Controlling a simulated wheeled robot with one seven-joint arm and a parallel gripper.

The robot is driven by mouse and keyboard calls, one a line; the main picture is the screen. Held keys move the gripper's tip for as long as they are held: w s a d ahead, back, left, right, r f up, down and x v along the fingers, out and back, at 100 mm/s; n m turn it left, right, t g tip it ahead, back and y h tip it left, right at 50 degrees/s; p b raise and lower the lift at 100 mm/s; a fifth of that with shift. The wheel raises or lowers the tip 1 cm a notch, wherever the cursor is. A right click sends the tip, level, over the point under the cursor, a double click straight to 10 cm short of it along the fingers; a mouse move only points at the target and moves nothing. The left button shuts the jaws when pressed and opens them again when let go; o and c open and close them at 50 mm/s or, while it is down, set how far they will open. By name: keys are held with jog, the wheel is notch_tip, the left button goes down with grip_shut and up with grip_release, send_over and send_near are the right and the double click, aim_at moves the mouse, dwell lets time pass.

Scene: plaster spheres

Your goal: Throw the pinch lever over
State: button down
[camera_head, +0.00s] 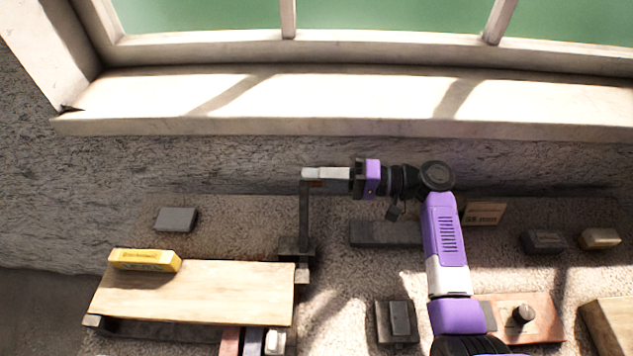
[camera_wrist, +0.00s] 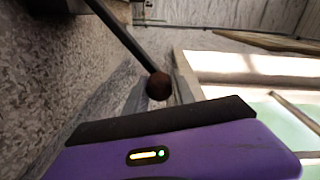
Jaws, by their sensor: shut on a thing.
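The pinch lever (camera_head: 304,215) is a thin dark rod rising from a dark base block (camera_head: 296,246), and it looks about upright in the head view. Its top ends in a round reddish-brown knob (camera_wrist: 159,86), seen in the wrist view just beyond the dark edge of my gripper's housing. My gripper (camera_head: 314,176) reaches in from the right, level with the lever's top, and its pale fingers are shut on the knob. The fingers hide most of the knob in the head view.
A wooden board (camera_head: 200,292) with a yellow box (camera_head: 145,260) lies left of the lever's base. A dark grey block (camera_head: 384,234) is to the right. The window sill (camera_head: 250,97) and rough wall (camera_head: 230,160) are behind. Several small blocks lie around the surface.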

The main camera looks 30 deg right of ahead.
jog(key=shift+w+d+f+m+b, duration=0.1)
jog(key=shift+w+d+f+m, duration=0.2)
jog(key=shift+f, duration=0.2)
jog(key=shift+w+d+f+m+b, duration=0.1)
jog(key=shift+w+f+m, duration=0.1)
jog(key=shift+f+m, duration=0.2)
jog(key=shift+w+d+f+m+b, duration=0.1)
jog(key=shift+w+d+f+m, duration=0.15)
jog(key=shift+f, duration=0.3)
jog(key=c, duration=1.1)
grip_release()
jog(key=shift+f, duration=0.1)
jog(key=shift+o, duration=0.2)
jog(key=b+v, duration=0.1)
jog(key=v, duration=0.6)
jog(key=shift+s+d, duration=0.2)
jog(key=shift+d, duration=0.05)
jog(key=shift+r, duration=0.2)
